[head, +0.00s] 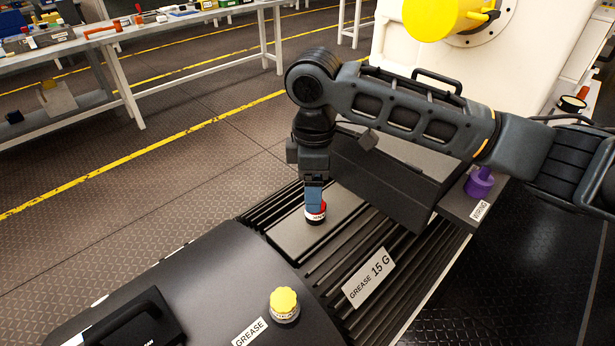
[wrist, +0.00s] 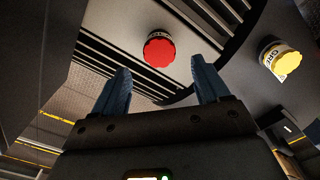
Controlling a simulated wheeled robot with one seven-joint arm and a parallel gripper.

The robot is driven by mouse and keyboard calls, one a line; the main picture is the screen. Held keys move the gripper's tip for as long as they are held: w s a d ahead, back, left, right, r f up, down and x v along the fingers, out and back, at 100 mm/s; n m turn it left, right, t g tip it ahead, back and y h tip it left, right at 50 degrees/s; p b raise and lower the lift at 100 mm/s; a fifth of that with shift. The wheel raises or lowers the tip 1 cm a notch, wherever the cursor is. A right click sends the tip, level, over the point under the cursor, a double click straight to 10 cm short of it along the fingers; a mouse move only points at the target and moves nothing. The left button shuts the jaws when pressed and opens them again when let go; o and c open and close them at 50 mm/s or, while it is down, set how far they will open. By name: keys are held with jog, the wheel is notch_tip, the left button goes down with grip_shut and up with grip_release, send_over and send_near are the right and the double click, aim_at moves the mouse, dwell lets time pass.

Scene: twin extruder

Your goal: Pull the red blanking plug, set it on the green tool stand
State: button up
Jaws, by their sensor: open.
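The red blanking plug (wrist: 159,49) is a round, knurled red cap, seen from above in the wrist view, ahead of and between the two blue fingers. In the head view the plug (head: 318,208) shows red with a white labelled band, on the flat plate on top of the ribbed motor housing. My gripper (wrist: 163,88) is open and empty; its fingers look apart from the plug in the wrist view. In the head view my gripper (head: 314,197) points down over the plug and partly hides it. I cannot make out a green tool stand.
A yellow cap (head: 284,301) stands on the dark rounded cover near a GREASE label; it also shows in the wrist view (wrist: 283,62). A dark box (head: 385,180) stands close right of my gripper. A purple plug (head: 479,183) is farther right. Workbenches (head: 130,40) stand far left.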

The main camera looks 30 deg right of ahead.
jog(key=shift+f+p, duration=0.3)
jog(key=shift+f, duration=2.9)
jog(key=c, duration=1.2)
jog(key=shift+r, duration=0.1)
jog(key=shift+r, duration=0.1)
jog(key=shift+r+p, duration=1.6)
jog(key=shift+p, duration=0.15)
jog(key=shift+r, duration=0.1)
jog(key=shift+r+p, duration=0.35)
jog(key=shift+r, duration=1.55)
